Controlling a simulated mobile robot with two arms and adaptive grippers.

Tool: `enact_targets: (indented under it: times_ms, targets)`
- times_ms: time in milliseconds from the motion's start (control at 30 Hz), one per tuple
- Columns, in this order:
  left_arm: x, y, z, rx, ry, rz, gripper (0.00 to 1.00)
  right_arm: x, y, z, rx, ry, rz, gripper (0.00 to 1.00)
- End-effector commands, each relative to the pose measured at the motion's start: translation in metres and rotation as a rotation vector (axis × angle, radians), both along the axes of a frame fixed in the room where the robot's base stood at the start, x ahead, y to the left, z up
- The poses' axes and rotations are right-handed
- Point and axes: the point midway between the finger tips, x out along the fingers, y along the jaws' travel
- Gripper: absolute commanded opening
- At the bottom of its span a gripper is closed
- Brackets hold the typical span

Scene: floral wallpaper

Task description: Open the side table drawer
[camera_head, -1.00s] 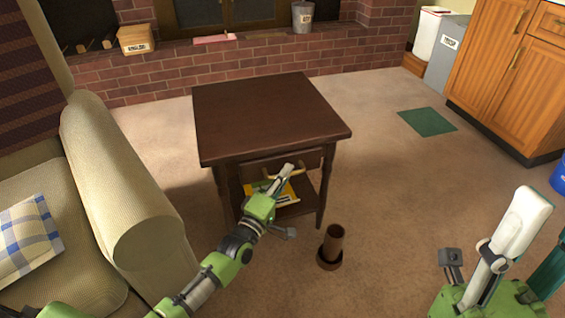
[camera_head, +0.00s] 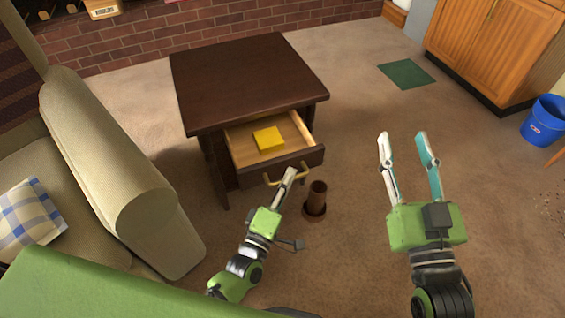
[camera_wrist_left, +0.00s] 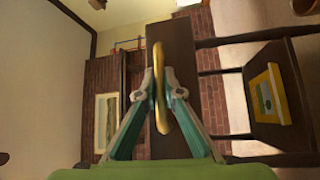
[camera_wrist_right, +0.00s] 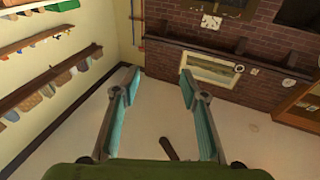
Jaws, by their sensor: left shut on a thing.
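The dark brown side table (camera_head: 245,80) stands in the middle of the head view. Its drawer (camera_head: 295,160) is pulled out toward me, and a yellow block-like thing (camera_head: 268,138) lies inside. The curved brass handle (camera_head: 303,168) is on the drawer front. My left gripper (camera_head: 290,174) is at the handle; in the left wrist view its fingers (camera_wrist_left: 160,85) are closed around the brass handle (camera_wrist_left: 158,90). My right gripper (camera_head: 405,140) is open and empty, right of the table. Its spread fingers also show in the right wrist view (camera_wrist_right: 160,82).
A brown cylindrical thing on a round base (camera_head: 316,200) stands on the floor just right of my left gripper. A cream sofa (camera_head: 110,170) is close on the left. A blue bucket (camera_head: 545,123) and wooden cabinets (camera_head: 490,50) are at the right.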

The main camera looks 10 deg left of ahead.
Motion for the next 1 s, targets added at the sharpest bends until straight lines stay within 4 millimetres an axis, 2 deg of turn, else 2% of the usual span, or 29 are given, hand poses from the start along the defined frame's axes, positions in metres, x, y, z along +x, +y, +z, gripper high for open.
enact_targets:
  times_ms: [100, 300, 500, 800, 833, 1000]
  targets:
    - [-0.013, -0.008, -0.001, 0.000, 0.005, 0.001, 0.00, 0.002, -0.002, -0.018, -0.023, 0.088, -0.005, 0.40]
    - [-0.024, -0.015, -0.001, 0.001, 0.004, 0.001, 0.00, 0.002, -0.005, -0.039, -0.046, 0.178, -0.011, 0.40]
    - [-0.028, -0.018, -0.002, 0.001, 0.003, 0.002, 0.00, 0.001, -0.006, -0.046, -0.054, 0.207, -0.013, 0.40]
    - [-0.028, -0.018, -0.002, 0.002, 0.004, 0.002, 0.00, 0.001, -0.006, -0.046, -0.054, 0.207, -0.013, 0.40]
    - [-0.028, -0.018, -0.002, 0.002, 0.004, 0.002, 0.15, 0.001, -0.006, -0.046, -0.054, 0.207, -0.013, 0.40]
    - [-0.028, -0.018, -0.001, 0.002, 0.003, 0.001, 0.16, 0.001, -0.006, -0.046, -0.054, 0.206, -0.013, 0.40]
